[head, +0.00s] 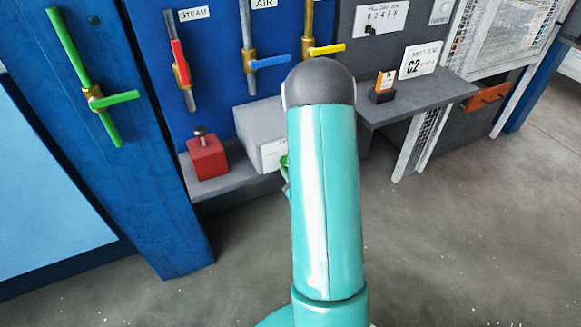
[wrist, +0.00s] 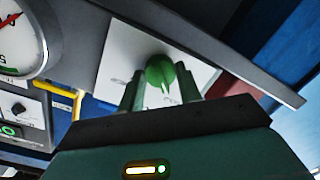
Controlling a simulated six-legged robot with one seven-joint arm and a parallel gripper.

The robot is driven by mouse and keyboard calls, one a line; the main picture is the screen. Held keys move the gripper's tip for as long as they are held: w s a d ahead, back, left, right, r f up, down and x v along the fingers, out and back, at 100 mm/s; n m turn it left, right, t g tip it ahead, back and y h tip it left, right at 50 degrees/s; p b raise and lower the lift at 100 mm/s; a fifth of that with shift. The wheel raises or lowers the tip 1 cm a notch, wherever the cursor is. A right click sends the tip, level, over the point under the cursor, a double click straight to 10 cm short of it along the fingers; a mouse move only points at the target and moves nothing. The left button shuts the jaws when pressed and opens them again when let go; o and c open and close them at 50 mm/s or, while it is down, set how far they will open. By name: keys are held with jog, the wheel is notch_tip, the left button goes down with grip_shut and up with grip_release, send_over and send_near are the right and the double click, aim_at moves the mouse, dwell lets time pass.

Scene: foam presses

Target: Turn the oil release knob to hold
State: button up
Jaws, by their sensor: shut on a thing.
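The oil release knob (wrist: 159,70) is round and green in the wrist view, on a white label plate (wrist: 118,72). My gripper (wrist: 160,88) has one finger on each side of the knob and is shut on it. A pale pointer mark shows on the knob's near side, towards my gripper. The plate's lettering is too small to read, so I cannot tell which setting the knob is at. In the head view, a grey box with a white plate (head: 272,152) and a sliver of green shows beside my arm, which hides most of the gripper.
A red block (head: 206,158) stands on the grey ledge left of the box. Red (head: 180,62), blue (head: 268,62) and yellow (head: 325,49) valve handles are above. A grey shelf (head: 430,97) lies right of my arm. The floor in front is clear.

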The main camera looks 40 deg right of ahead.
dwell(0.3)
jog(key=o, duration=1)
jog(key=shift+s, duration=0.2)
